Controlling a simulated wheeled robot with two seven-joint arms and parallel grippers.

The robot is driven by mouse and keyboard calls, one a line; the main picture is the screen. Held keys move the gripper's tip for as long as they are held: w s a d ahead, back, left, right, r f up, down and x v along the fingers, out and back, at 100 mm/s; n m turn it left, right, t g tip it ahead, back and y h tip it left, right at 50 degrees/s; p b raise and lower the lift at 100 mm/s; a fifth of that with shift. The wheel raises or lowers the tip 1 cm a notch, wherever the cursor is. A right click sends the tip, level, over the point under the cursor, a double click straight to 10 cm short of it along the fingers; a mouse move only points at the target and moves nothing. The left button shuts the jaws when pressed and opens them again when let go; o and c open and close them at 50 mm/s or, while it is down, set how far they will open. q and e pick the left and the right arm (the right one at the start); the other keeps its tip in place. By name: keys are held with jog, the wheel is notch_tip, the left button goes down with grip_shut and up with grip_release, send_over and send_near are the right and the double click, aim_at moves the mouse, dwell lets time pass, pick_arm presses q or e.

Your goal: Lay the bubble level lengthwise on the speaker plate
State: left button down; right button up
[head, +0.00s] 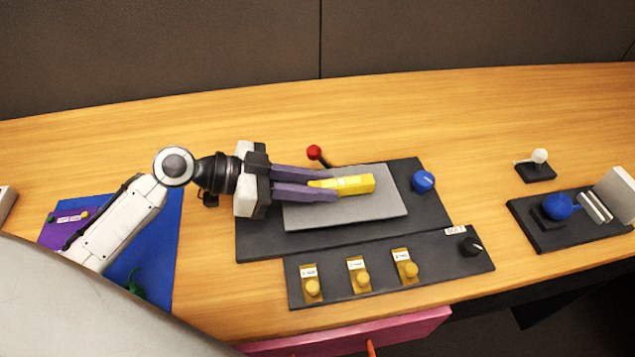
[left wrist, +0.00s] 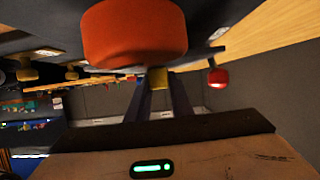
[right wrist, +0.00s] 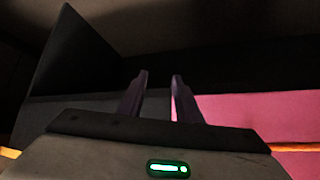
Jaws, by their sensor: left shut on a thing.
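The bubble level is a yellow bar (head: 345,185), held over the grey speaker plate (head: 385,210) and pointing roughly along its long side. My left gripper (head: 322,190) reaches in from the left, with its purple fingers shut on the level's left end. The level also shows as a small yellow block (left wrist: 158,78) between the fingers in the left wrist view. I cannot tell whether it touches the plate. My right gripper (right wrist: 160,78) shows only in the right wrist view, with its fingers apart and nothing between them.
A red-knobbed lever (head: 314,153) stands just behind the plate, and a blue knob (head: 423,181) at its right. A front panel (head: 330,290) carries several yellow knobs. A rounded red thing (left wrist: 135,35) is close to the left wrist camera. A pink drawer (head: 360,335) is below.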

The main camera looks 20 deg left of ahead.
jog(key=shift+w+a+r, duration=0.15)
jog(key=shift+w+r, duration=0.05)
jog(key=shift+r, duration=0.05)
pick_arm(q)
jog(key=shift+b, duration=0.3)
pick_arm(e)
jog(key=shift+s+f, duration=0.15)
jog(key=shift+f, duration=0.35)
dwell(0.4)
pick_arm(q)
jog(key=c, duration=1.5)
grip_release()
pick_arm(e)
jog(key=shift+r, duration=0.15)
pick_arm(q)
jog(key=b+v, duration=0.1)
jog(key=v, duration=0.8)
jog(key=shift+s+a+r, duration=0.1)
jog(key=shift+s+a, duration=0.1)
jog(key=shift+a, duration=0.05)
jog(key=shift+s+a+r, duration=0.15)
jog(key=shift+a, duration=0.1)
pick_arm(e)
jog(key=shift+a+f, duration=0.3)
jog(key=shift+f, duration=0.05)
